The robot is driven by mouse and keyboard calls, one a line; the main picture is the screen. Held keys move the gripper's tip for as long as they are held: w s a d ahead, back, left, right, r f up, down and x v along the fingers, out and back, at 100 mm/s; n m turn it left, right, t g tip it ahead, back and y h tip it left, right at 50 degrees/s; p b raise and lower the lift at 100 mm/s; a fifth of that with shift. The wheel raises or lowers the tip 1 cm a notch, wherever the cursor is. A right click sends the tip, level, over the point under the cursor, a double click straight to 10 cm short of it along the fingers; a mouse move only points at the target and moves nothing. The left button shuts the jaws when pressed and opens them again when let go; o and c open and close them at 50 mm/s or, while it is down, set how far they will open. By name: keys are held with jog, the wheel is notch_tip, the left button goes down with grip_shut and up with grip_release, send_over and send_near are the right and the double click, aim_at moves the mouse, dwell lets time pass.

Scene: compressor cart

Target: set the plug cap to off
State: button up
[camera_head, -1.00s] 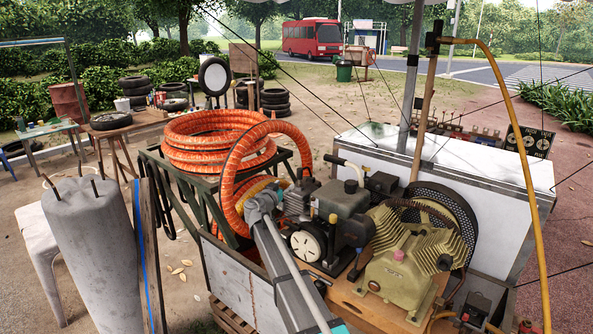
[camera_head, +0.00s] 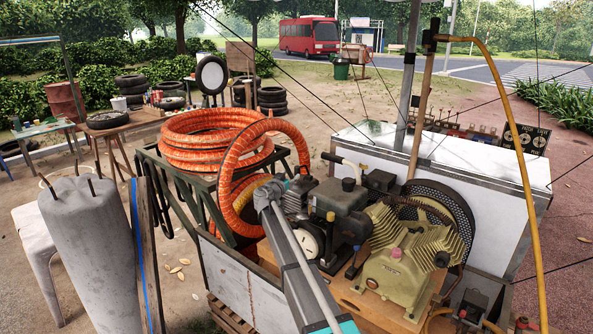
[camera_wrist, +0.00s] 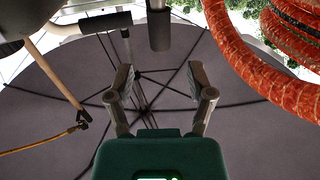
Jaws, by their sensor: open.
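My gripper (camera_wrist: 160,82) shows in the wrist view with its two fingers apart and nothing between them. Beyond the fingers is a dark grey canopy with thin ribs. A dark cylinder (camera_wrist: 158,28) hangs at the top middle, just past the fingertips, and a black bar-like part (camera_wrist: 92,22) lies left of it. I cannot tell whether either is the plug cap. In the head view the small black engine (camera_head: 338,222) sits on the cart beside the tan compressor (camera_head: 395,262). My arm covers the engine's left side, and I cannot make out the plug cap or its setting there.
A coiled orange hose (camera_head: 215,140) lies on the green frame and arches down behind my arm; it also shows close at right in the wrist view (camera_wrist: 250,75). A yellow hose (camera_head: 520,170) hangs at right. A concrete post (camera_head: 90,245) stands at left.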

aim_at(296, 170)
jog(key=shift+x, duration=3.5)
grip_shut()
